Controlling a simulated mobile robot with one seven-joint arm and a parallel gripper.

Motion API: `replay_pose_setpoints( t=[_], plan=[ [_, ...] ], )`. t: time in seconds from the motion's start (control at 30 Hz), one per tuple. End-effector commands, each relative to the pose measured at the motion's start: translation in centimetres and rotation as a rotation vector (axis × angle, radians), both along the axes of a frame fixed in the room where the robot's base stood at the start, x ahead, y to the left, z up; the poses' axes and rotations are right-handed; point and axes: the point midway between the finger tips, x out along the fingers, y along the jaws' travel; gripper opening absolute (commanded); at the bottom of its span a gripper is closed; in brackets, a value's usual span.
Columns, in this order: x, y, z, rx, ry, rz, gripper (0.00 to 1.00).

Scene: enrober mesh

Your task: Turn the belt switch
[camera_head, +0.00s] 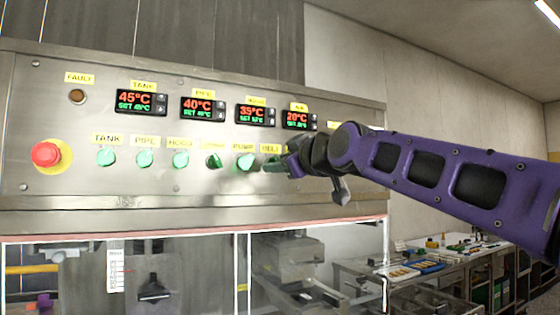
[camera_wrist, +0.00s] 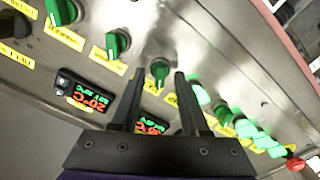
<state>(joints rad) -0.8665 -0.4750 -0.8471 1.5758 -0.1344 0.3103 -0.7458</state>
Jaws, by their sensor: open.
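The belt switch is a dark green, unlit knob under the yellow BELT label (camera_head: 269,148) on the steel panel. In the wrist view the belt switch (camera_wrist: 160,69) shows between my fingertips, with a pale mark on its handle. My gripper (camera_wrist: 158,76) is open, one finger on each side of the knob in the picture. Contact cannot be told. In the head view my gripper (camera_head: 284,164) is at the panel and mostly hides the knob.
The lit pump switch (camera_head: 246,162) is close on the left. An unlit green knob (camera_wrist: 117,44) is on the other side. Temperature displays (camera_head: 255,114) sit above the row. A red emergency button (camera_head: 46,154) is far left. Clear-fronted housing (camera_head: 200,270) lies below.

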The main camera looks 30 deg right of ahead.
Motion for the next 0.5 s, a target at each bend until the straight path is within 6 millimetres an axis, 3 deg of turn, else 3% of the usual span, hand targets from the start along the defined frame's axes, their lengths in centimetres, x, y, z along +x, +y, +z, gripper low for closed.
replay_pose_setpoints(
  t=[0.27,0.5],
  plan=[
    [0.14,-0.01,-0.02,0.0,0.0,0.0,0.45],
    [0.12,-0.01,-0.03,0.0,0.0,0.0,0.05]
  ],
)
